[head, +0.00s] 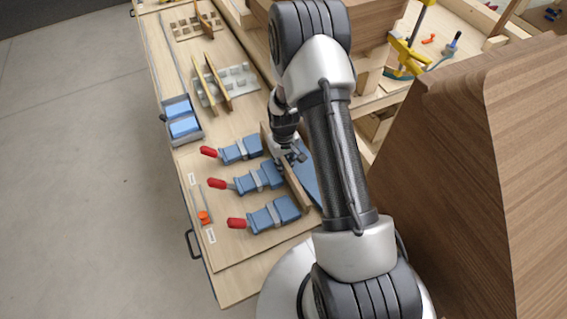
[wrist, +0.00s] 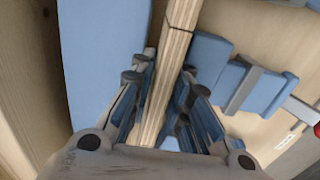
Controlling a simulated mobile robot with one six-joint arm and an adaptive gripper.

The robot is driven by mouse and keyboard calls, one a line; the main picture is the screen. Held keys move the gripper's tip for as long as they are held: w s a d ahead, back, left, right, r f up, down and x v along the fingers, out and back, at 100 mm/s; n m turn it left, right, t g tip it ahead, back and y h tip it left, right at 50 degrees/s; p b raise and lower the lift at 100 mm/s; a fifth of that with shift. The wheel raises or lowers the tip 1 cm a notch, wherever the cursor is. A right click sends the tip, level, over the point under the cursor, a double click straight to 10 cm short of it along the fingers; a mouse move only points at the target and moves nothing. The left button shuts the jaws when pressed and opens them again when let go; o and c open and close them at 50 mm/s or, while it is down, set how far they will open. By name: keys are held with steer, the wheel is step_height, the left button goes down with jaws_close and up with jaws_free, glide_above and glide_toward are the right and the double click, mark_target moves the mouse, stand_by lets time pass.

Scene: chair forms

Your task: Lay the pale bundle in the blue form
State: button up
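The pale bundle (wrist: 167,75), a long strip of layered ply standing on edge, runs through the middle of the wrist view. In the head view the bundle (head: 296,190) lies between the clamps and the blue form. My gripper (wrist: 166,68) has fingers on both sides of the bundle and looks shut on it; it also shows in the head view (head: 291,156). The blue form (wrist: 98,60) is the broad blue face to the left of the bundle; in the head view it is partly hidden by my arm. Whether the bundle rests on the bench I cannot tell.
Several blue clamps with red handles (head: 237,223) line the bundle's left side on the bench (head: 240,270). A slotted rack (head: 238,78) and a tray with blue blocks (head: 183,127) stand farther back. A large brown wooden panel (head: 490,180) rises at right.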

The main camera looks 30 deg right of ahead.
steer(key=shift+o, duration=0.8)
